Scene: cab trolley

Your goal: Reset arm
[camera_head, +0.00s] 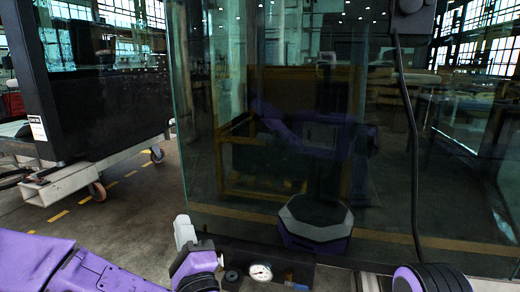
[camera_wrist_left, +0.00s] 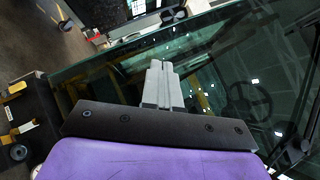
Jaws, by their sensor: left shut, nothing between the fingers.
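My left gripper (camera_head: 184,228) is at the lower middle of the head view, in front of the lower left edge of a large glass pane (camera_head: 240,150). Its light grey fingers point up and look pressed together. In the left wrist view the same gripper (camera_wrist_left: 160,68) is shut and empty, its fingers side by side over the glass. My purple left arm comes in from the lower left. A purple and black part of mine shows at the lower right. My right gripper is not in view.
A round gauge (camera_head: 261,272) sits on a dark panel just right of my left gripper. A black cable (camera_head: 411,130) hangs before the glass at right. A dark cabinet on a wheeled frame (camera_head: 75,182) stands at left. Open floor (camera_head: 135,215) lies between the frame and the glass.

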